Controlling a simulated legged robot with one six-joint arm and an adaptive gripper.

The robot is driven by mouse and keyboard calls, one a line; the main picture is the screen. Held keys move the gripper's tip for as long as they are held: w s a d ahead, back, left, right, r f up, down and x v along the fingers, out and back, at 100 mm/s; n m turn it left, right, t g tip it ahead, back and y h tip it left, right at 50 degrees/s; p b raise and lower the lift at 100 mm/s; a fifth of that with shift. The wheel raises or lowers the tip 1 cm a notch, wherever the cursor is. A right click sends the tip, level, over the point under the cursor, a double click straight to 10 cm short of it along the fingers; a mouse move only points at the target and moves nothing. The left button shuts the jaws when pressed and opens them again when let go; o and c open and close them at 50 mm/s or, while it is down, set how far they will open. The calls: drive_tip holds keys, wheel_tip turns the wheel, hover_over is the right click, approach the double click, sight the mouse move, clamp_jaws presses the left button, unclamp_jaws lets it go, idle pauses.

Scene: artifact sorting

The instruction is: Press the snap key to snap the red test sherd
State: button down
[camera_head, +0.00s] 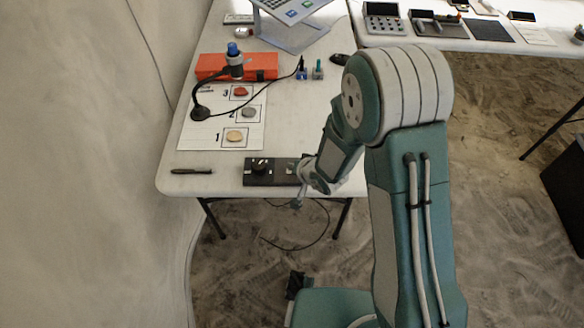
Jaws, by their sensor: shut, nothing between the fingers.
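The red test sherd (240,91) lies in the square marked 3 on a white numbered sheet (190,138). A dark control box (258,180) sits at the table's front edge, with a black knob (260,165) and a small greenish patch at its right. I cannot make out which part is the snap key; the box's right end is partly hidden by my gripper. My gripper (304,172) is at that right end, shut and empty. Its fingertips are small and partly hidden, so I cannot tell whether they touch the box.
A tan sherd (234,135) and a grey sherd (249,113) lie in squares 1 and 2. A goose-neck camera (201,112) arches over the sheet before an orange case (212,64). A pen (192,171) lies left of the box. A laptop stand (296,38) stands behind.

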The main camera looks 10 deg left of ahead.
drive_tip(key=shift+s+f, duration=0.1)
drive_tip(key=shift+f, duration=0.1)
idle(0.3)
drive_tip(key=shift+r, duration=0.85)
drive_tip(key=shift+r, duration=0.1)
drive_tip(key=shift+r, duration=2.45)
